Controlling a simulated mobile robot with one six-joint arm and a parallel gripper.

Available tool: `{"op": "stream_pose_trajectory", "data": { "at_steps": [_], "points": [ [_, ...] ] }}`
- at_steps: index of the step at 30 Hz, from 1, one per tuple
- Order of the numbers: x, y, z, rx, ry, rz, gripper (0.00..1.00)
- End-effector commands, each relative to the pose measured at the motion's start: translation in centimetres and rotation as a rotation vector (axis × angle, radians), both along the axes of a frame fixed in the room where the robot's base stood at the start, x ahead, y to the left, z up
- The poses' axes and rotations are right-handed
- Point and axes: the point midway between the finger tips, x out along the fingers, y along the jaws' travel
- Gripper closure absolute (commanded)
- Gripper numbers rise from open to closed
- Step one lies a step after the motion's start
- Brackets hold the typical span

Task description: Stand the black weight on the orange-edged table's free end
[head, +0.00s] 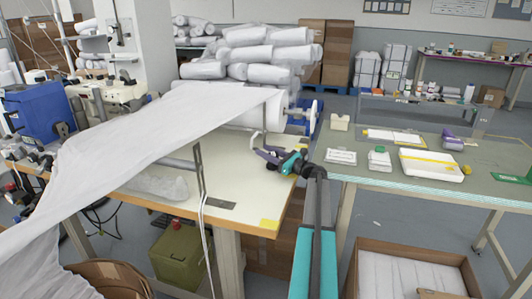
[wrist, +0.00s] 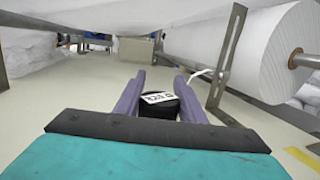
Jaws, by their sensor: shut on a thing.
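The black weight (wrist: 160,106), a short dark cylinder with a white printed label on top, sits upright between the two purple fingers of my gripper (wrist: 158,90) in the wrist view. The fingers are shut on it. In the head view my gripper (head: 262,154) is over the right part of the orange-edged table (head: 232,178), left of its right end. The weight is hard to make out there. I cannot tell whether its base touches the tabletop.
A white fabric roll (head: 250,107) on a metal stand lies behind my gripper, its sheet (head: 120,140) stretching left. A yellow mark (head: 269,224) is at the table's front right corner. The green-topped table (head: 400,185) with boxes stands to the right. An open carton (head: 415,255) is below it.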

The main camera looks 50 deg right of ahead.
Motion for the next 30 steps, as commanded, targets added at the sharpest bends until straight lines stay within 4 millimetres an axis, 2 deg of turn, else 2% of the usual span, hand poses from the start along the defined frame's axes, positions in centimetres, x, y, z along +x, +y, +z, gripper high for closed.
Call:
{"op": "stream_pose_trajectory", "data": {
  "at_steps": [3,4,7,22,30],
  "points": [
    [0.0,0.0,-0.2,0.0,-0.001,0.001,0.96],
    [0.0,0.0,-0.2,0.0,0.0,0.0,0.62],
    [0.0,0.0,-0.2,0.0,0.0,0.001,0.45],
    [0.1,0.1,0.2,0.0,0.0,0.001,0.45],
    [-3.1,-0.5,-0.5,0.0,0.0,0.0,0.45]
  ]
}}
